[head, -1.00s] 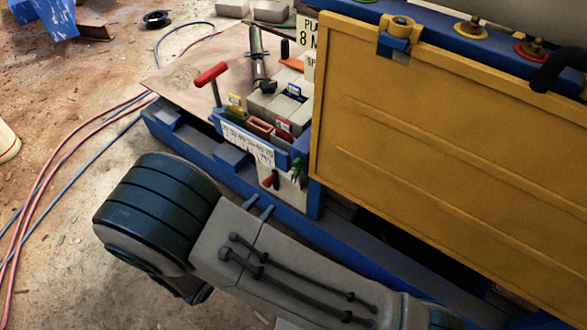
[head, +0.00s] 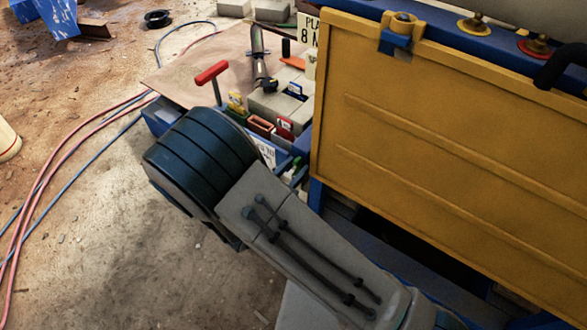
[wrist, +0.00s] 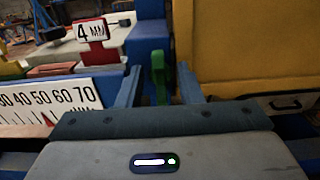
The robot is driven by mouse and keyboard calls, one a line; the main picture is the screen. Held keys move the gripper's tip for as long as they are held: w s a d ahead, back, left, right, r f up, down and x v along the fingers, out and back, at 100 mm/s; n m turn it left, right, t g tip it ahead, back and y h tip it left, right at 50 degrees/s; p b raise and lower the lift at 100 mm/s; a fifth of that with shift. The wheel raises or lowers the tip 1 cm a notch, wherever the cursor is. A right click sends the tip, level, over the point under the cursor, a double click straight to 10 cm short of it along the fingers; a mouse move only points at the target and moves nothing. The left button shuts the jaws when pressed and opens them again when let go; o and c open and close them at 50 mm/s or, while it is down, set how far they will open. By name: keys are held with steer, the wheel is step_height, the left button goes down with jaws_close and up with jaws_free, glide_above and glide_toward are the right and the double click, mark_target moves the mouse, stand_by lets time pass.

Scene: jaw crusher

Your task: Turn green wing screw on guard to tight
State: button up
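In the wrist view a narrow green upright piece (wrist: 159,78), which looks like the green wing screw, stands between the two blue fingers of my gripper (wrist: 159,84). The fingers are apart, with a gap showing on each side of the green piece. Its lower end is hidden behind my gripper's body, and its turn angle is hard to read. The large yellow guard panel (head: 440,130) is just to the right, also filling the upper right of the wrist view (wrist: 248,48). In the head view my wrist covers most of this spot.
A white number scale (wrist: 55,100) and a red "4 MM" tag (wrist: 92,31) are to the left. A red T-handle (head: 212,73) stands behind my wrist. Gold (head: 475,27) and red-based (head: 537,47) knobs sit on the guard's blue top rail. Hoses (head: 75,165) lie on the floor.

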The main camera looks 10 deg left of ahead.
jaws_close()
